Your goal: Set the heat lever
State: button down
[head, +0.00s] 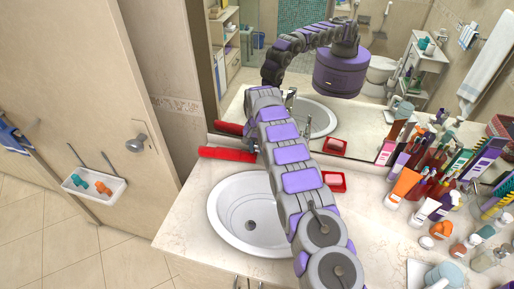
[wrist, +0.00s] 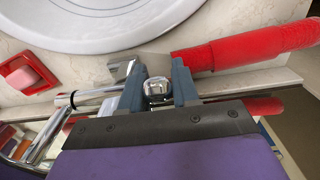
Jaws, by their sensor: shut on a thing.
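In the wrist view, my gripper (wrist: 158,80) has its two grey-blue fingers closed around a rounded chrome end, seemingly the heat lever (wrist: 157,91) of the faucet. More of the chrome faucet (wrist: 75,97) shows to the left of the fingers. The lever's full length and angle are hidden by the fingers and the gripper body. In the head view, my arm reaches over the basin to the back of the counter, and it hides the lever and most of the jaws.
A red-handled tool (head: 228,154) lies behind the basin (head: 250,215); its handle (wrist: 250,45) passes close to my fingers in the wrist view. A red soap dish (head: 334,181) sits right of my arm. Crowded bottles and tubes (head: 405,184) fill the right. The mirror stands close behind.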

jog(key=shift+s+a+f+t+b, duration=0.1)
jog(key=shift+s+f+t+b, duration=0.2)
jog(key=shift+t+b, duration=0.55)
jog(key=s+f+t+b, duration=0.1)
jog(key=t+b, duration=0.1)
jog(key=b, duration=0.2)
jog(key=s+f+t+h+b, duration=0.1)
jog(key=f+t+b, duration=0.1)
jog(key=b, duration=0.3)
jog(key=shift+a+f, duration=0.15)
jog(key=shift+f, duration=0.15)
jog(key=shift+t, duration=0.25)
dwell(0.4)
jog(key=c, duration=0.9)
grip_release()
jog(key=shift+a, duration=0.15)
jog(key=shift+r, duration=0.1)
